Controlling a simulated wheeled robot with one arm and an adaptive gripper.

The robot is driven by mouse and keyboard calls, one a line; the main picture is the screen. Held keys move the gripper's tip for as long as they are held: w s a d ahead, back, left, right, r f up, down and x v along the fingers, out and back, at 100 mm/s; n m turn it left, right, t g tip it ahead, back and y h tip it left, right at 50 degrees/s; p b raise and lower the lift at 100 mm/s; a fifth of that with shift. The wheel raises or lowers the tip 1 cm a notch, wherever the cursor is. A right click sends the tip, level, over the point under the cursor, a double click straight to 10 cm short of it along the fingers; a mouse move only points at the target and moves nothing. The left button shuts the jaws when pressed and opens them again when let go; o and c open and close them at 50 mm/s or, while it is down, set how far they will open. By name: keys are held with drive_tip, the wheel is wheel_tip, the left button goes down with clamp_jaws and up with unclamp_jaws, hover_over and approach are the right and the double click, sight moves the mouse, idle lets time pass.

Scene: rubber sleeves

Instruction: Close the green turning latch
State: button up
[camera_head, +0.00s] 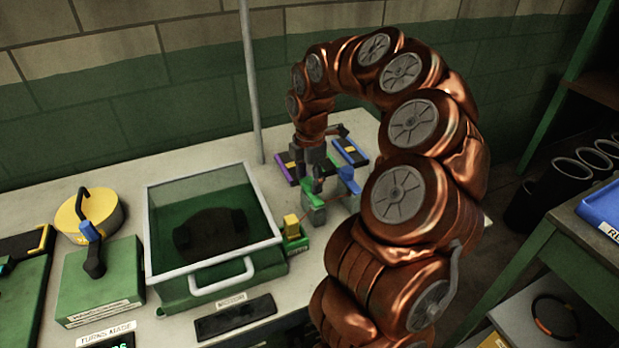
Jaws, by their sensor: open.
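A small upright green piece (314,209), which looks like the green turning latch, stands on the bench right of the glass-lidded box. A dark part lies across its top; I cannot tell the latch's angle. My gripper (318,170) is at the end of the copper-coloured arm, pointing down just above and behind the green piece. It is open, and nothing shows between its fingers. I cannot tell whether a finger touches the latch. A similar blue piece (347,184) stands just to the right, partly behind my arm.
A yellow block on a green base (294,238) stands close in front left. Purple (287,168) and blue (350,152) flat blocks lie behind.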

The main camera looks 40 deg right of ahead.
sight(310, 182)
drive_tip(key=shift+r, duration=0.1)
wheel_tip(310, 182, up, 12)
drive_tip(key=shift+s, duration=0.15)
idle(0.4)
idle(0.7)
